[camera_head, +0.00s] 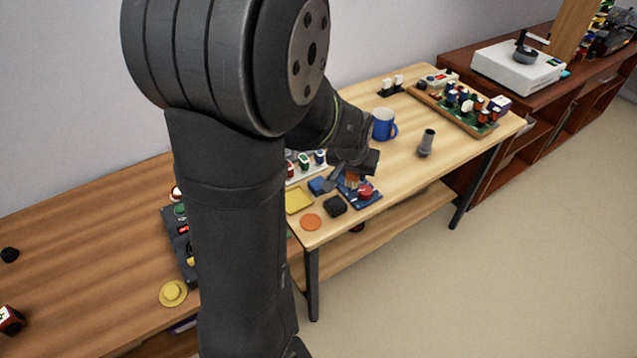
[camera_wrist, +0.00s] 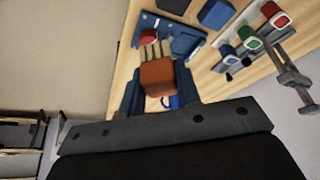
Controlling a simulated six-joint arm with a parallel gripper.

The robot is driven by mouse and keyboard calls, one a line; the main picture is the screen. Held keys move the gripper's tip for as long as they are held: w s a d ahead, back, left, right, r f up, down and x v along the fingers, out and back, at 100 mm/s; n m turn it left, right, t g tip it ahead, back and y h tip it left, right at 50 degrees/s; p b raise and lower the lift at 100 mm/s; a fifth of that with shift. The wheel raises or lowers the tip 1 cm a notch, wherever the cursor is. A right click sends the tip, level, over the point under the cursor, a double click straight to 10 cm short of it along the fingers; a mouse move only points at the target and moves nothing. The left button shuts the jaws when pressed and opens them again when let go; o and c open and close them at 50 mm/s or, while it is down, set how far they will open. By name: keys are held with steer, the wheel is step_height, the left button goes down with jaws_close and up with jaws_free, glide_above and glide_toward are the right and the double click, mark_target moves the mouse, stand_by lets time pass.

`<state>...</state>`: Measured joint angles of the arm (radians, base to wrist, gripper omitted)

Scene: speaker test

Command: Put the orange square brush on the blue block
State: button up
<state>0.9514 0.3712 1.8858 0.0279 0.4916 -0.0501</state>
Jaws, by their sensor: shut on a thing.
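The orange square brush (camera_wrist: 158,75) is between the two fingers of my gripper (camera_wrist: 158,84) in the wrist view, its pale bristles pointing away from the wrist. In the head view my gripper (camera_head: 350,175) is over the light wooden table, and a small orange patch of the brush (camera_head: 352,178) shows beneath it. The blue block (camera_head: 318,186) lies on the table just left of the gripper. It also shows at the top of the wrist view (camera_wrist: 216,13), apart from the brush. A blue base with a red round part (camera_head: 365,191) is below and beside the brush.
A black block (camera_head: 335,206), a yellow tray (camera_head: 299,201) and an orange disc (camera_head: 311,222) lie near the front corner. A row of coloured switches (camera_wrist: 252,40) is close by. A blue mug (camera_head: 383,125) and a grey cylinder (camera_head: 426,143) stand farther right, with bare table around them.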

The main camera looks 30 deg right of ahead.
steer(key=w+d+n, duration=0.1)
steer(key=d, duration=0.1)
glide_above(320, 179)
steer(key=s+a, duration=0.1)
steer(key=shift+n, duration=0.3)
step_height(320, 179, down, 6)
steer(key=shift+a+f, duration=0.1)
steer(key=shift+f, duration=2)
steer(key=shift+f, duration=0.1)
steer(key=o, duration=0.6)
steer(key=shift+f, duration=0.1)
steer(key=shift+c, duration=0.2)
steer(key=o, duration=0.4)
steer(key=v, duration=1.2)
steer(key=shift+s+r, duration=0.2)
steer(key=shift+s, duration=0.05)
